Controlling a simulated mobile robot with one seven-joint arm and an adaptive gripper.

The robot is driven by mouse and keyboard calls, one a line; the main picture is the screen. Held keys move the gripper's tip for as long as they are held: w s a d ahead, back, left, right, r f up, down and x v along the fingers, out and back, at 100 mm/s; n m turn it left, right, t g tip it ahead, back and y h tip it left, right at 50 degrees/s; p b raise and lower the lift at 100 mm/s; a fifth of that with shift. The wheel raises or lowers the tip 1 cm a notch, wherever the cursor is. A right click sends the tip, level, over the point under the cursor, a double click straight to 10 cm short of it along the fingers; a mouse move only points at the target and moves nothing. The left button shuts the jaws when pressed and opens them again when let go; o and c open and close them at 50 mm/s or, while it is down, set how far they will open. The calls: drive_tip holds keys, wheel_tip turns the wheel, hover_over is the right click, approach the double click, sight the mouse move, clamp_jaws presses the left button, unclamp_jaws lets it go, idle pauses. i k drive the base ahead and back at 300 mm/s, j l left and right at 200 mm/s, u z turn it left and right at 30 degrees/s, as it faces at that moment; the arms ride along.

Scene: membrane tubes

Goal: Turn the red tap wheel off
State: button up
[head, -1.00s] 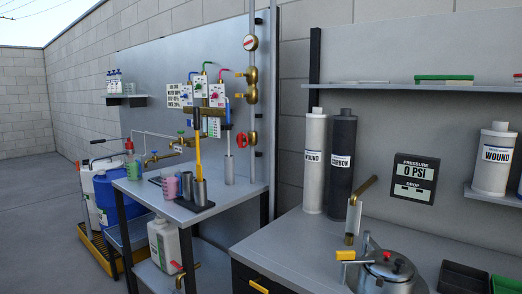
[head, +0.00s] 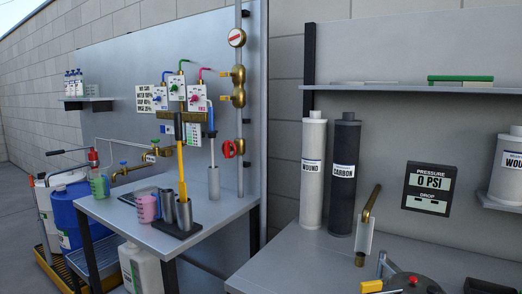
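The red tap wheel (head: 228,149) is on the lower part of a grey vertical pipe (head: 246,115) at the right end of the back panel. It sits above the metal table and just right of a blue-handled tool standing in a grey cylinder. I cannot tell from this view whether the tap is on or off. My gripper is not in view, and nothing is seen touching the wheel.
The metal table (head: 120,215) holds a pink cup (head: 147,208), a green cup (head: 99,184) and grey cylinders (head: 184,214) before the wheel. A second bench (head: 290,255) at right carries white and dark filter tubes (head: 344,175). Floor is open at far left.

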sight(226, 149)
drive_tip(key=i+j+z, duration=0.15)
drive_tip(key=j+z, duration=0.7)
drive_tip(key=j, duration=0.15)
drive_tip(key=j+z, duration=0.3)
drive_tip(key=j, duration=0.4)
drive_tip(key=j+z, duration=0.35)
drive_tip(key=j, duration=0.35)
